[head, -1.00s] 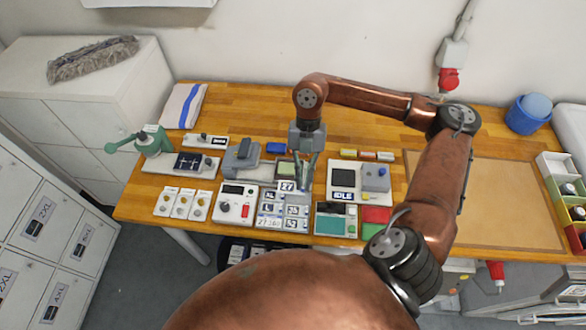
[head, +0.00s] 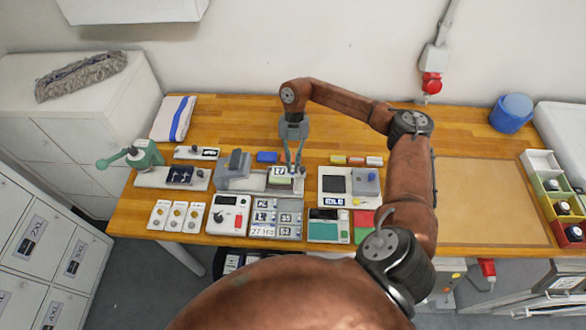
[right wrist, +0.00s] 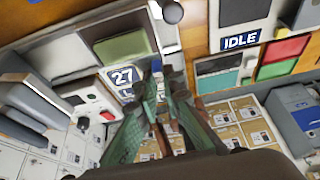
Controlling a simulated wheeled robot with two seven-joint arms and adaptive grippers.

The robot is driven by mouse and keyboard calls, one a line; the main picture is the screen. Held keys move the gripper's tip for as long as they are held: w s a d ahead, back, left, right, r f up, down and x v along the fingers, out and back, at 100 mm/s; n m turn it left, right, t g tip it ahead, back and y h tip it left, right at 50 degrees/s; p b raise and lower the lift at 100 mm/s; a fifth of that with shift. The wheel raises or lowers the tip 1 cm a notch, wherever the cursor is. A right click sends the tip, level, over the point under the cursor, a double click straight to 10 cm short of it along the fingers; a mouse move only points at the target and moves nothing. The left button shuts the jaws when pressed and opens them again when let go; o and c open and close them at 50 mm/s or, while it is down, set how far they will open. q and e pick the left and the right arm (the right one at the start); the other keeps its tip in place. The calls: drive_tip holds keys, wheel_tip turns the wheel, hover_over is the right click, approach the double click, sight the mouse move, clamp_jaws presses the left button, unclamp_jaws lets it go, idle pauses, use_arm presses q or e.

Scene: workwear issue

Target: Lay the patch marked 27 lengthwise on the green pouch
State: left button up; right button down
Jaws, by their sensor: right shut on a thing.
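The patch marked 27 (head: 279,172) is a small white piece with dark digits. My right gripper (head: 294,168) points down and is shut on the patch's right side. The patch also shows in the right wrist view (right wrist: 122,76), left of the fingertips (right wrist: 157,72). In the head view the patch and fingers cover part of the pouch (head: 280,181). The patch seems held above it; the height of the gap cannot be told. My left gripper is out of view.
The grey press (head: 233,172) stands left of the pouch. A patch tray (head: 291,204) lies in front, and a panel reading IDLE (head: 349,201) is to the right. A blue block (head: 267,157) is behind. The tan mat (head: 480,195) is clear.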

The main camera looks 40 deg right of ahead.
sight(293, 169)
drive_tip(key=shift+w+d+f, duration=0.15)
drive_tip(key=shift+w+f, duration=0.1)
drive_tip(key=shift+f, duration=0.2)
wheel_tip(293, 169, down, 2)
drive_tip(key=shift+f+p, duration=0.15)
drive_tip(key=shift+p, duration=0.35)
drive_tip(key=shift+f, duration=0.25)
drive_tip(key=shift+f, duration=0.1)
drive_tip(key=shift+f, duration=0.15)
drive_tip(key=c, duration=2.1)
unclamp_jaws()
